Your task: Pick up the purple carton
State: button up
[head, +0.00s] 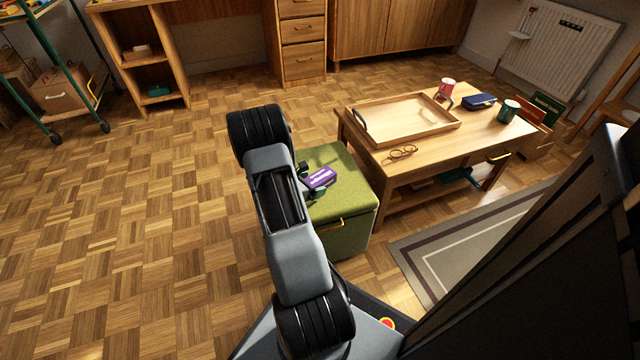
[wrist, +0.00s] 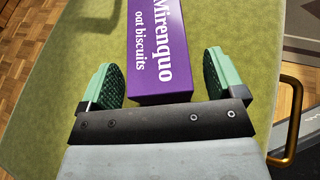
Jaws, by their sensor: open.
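The purple carton (head: 320,178) lies on the green ottoman (head: 352,205) in the head view, partly covered by my gripper. In the wrist view the carton (wrist: 160,50) shows white lettering, "Mirenquo oat biscuits", and runs out of the top of the picture. My gripper (wrist: 160,78) is open, with one green padded finger on each side of the carton's near end. A gap shows between each finger and the carton; I cannot tell the height difference. In the head view my gripper (head: 312,180) is over the ottoman top, mostly hidden by my arm.
A wooden coffee table (head: 440,147) stands right of the ottoman, bearing a tray (head: 440,132), glasses (head: 403,152), a red cup (head: 446,88), a dark mug (head: 508,111) and a blue case (head: 479,101). A striped rug (head: 440,255) lies at right. The parquet floor at left is clear.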

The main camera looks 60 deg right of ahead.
jog(key=shift+d, duration=0.1)
jog(key=c, duration=1)
jog(key=shift+r, duration=0.1)
